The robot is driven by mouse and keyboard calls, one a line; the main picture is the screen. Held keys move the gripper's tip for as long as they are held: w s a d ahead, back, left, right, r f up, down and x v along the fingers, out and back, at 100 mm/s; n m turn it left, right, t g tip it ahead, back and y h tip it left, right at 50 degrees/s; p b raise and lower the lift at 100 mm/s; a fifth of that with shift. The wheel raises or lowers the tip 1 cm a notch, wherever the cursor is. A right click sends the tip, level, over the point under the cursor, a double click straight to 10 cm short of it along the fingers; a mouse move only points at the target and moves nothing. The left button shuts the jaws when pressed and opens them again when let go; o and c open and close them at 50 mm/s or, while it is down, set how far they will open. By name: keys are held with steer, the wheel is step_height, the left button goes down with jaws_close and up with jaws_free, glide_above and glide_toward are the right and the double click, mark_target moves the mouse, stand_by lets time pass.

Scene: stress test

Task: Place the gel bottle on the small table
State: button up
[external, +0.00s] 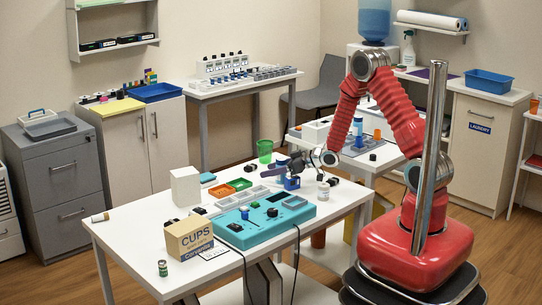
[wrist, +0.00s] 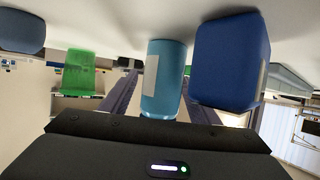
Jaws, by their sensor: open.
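A light blue cylinder with a pale label, probably the gel bottle (wrist: 163,80), stands between the two dark fingers of my gripper (wrist: 160,90) in the wrist view, which looks upside down. The fingers are apart, and I see no clear grip on it. In the external view my gripper (external: 290,164) reaches low over the white front table (external: 135,240), near its back edge; the bottle is mostly hidden there. A smaller white table (external: 391,153) stands behind at the right; I cannot tell if it is the small table meant.
A blue box (wrist: 228,60) stands close beside the bottle, and a green cup (wrist: 80,72) is on the other side.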

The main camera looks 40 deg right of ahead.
steer(key=shift+c, duration=0.7)
steer(key=c, duration=1.2)
steer(key=shift+r, duration=0.15)
step_height(320, 180, up, 10)
steer(key=shift+f, duration=0.1)
stand_by(0.4)
